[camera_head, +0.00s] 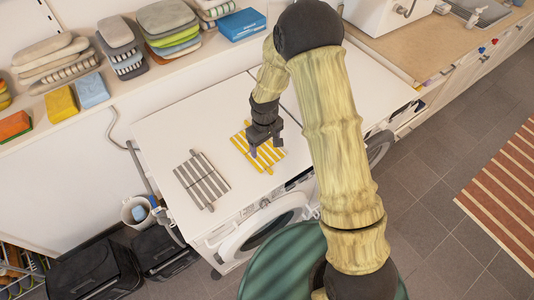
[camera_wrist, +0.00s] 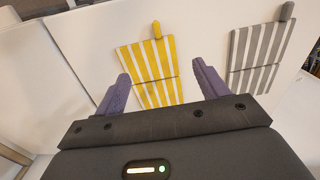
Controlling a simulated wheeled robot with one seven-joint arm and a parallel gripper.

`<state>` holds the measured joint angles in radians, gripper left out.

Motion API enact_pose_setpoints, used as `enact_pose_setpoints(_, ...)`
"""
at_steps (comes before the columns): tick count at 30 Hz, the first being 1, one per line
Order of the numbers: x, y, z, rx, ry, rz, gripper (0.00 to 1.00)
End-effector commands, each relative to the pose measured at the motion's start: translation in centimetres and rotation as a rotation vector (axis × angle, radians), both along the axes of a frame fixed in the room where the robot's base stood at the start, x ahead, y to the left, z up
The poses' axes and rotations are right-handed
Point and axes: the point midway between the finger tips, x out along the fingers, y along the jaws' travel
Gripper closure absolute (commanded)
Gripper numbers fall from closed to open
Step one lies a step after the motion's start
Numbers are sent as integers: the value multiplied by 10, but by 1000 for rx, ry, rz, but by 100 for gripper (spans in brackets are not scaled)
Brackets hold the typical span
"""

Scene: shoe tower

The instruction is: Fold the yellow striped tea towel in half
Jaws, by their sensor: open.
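The yellow and white striped tea towel (camera_head: 258,146) lies flat on the white top of the washing machines. In the wrist view the yellow towel (camera_wrist: 152,70) shows a crosswise line near its middle and a small yellow tab at its far edge. My gripper (camera_head: 265,150) is above the towel, partly covering it in the head view. In the wrist view its two purple-grey fingers (camera_wrist: 162,82) are spread apart with the towel seen between and beyond them, and nothing is held. Whether the fingertips touch the towel is unclear.
A shelf (camera_head: 110,78) with folded stacks and sponges runs behind. White surface around the towels is clear.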

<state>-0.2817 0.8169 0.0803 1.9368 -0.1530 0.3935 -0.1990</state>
Motion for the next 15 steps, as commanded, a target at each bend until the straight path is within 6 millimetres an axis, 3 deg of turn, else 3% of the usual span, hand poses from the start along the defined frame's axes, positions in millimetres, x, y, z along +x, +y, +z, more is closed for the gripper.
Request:
enact_pose_setpoints(7,0,0,2,0,0,0,27)
enact_pose_setpoints(15,0,0,20,1,-1,0,27)
